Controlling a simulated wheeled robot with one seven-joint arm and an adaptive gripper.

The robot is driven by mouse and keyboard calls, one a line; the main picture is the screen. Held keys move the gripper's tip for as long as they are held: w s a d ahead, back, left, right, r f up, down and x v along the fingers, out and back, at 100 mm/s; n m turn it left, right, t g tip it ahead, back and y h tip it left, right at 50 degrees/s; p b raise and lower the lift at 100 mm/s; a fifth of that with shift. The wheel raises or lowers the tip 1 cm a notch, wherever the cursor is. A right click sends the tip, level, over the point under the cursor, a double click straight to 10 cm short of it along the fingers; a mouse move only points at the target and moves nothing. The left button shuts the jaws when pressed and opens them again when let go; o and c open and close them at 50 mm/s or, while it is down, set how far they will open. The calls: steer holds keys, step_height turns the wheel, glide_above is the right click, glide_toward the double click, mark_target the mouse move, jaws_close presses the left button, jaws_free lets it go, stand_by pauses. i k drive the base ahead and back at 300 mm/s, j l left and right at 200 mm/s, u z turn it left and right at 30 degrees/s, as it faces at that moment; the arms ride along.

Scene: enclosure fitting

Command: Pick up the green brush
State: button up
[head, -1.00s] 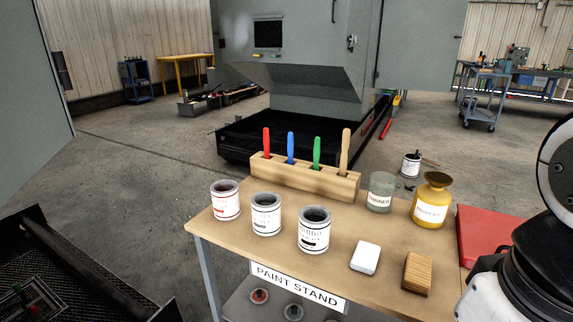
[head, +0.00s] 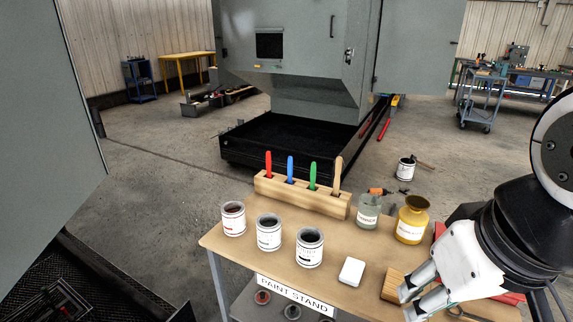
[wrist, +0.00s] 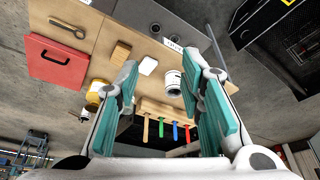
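The green brush (head: 313,175) stands handle up in a wooden block holder (head: 310,201) at the back of the paint stand. It is third from the left, between the blue brush (head: 290,169) and the tan brush (head: 337,174); the red brush (head: 268,164) is at the left end. In the wrist view the green brush (wrist: 187,134) shows between my fingers in the lower middle, at a distance. My gripper (head: 418,294) is at the right front of the stand, over the wooden block, away from the brushes. Its fingers are spread wide and empty in the wrist view (wrist: 164,100).
Several paint cans, including the nearest one (head: 309,247), stand in front of the holder. A glass jar (head: 368,213) and a yellow bottle (head: 411,222) stand right of it. A white box (head: 351,271) and a wooden block (head: 392,287) lie at the front. A grey enclosure (head: 300,50) stands behind.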

mark_target(313, 174)
steer(key=i+j+z, duration=0.25)
steer(key=i+j, duration=0.15)
steer(key=j, duration=0.2)
steer(key=i+j+z, duration=0.15)
steer(key=j, duration=0.2)
steer(key=i+j+z, duration=0.3)
steer(key=j, duration=0.4)
steer(key=i+j+z, duration=0.1)
steer(key=j, duration=0.25)
steer(key=i+j+z, duration=0.15)
steer(key=j, duration=0.25)
steer(key=i+j+z, duration=0.15)
steer(key=j, duration=0.25)
